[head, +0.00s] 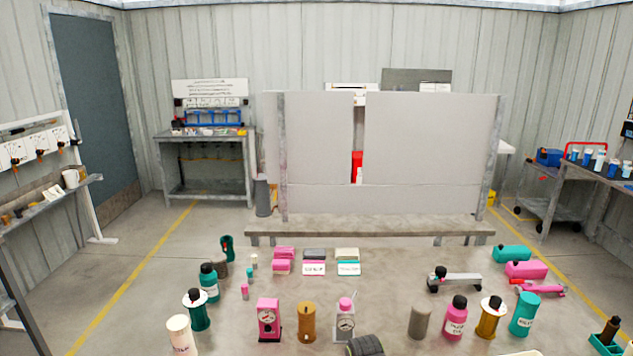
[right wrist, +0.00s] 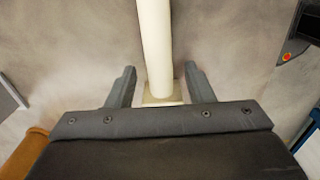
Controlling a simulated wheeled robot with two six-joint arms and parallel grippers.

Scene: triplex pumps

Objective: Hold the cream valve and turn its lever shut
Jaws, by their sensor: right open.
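In the right wrist view, a cream bar-like part (right wrist: 154,45) with a square block at its near end (right wrist: 162,97) runs between the fingers of my right gripper (right wrist: 160,82). It looks like part of the cream valve. The fingers are open on either side of it, with a gap showing on both sides. The gripper body hides whatever lies nearer. I cannot make out the lever. In the head view I cannot clearly pick out the valve; a cream edge (head: 520,353) shows at the bottom. My left gripper is not in view.
The table (head: 385,275) holds several pumps and bottles, among them a pink pump (head: 268,318), a mustard cylinder (head: 306,321) and a teal bottle (head: 523,315). A dark ribbed thing (head: 366,346) is cut by the bottom edge. The table's middle is fairly clear.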

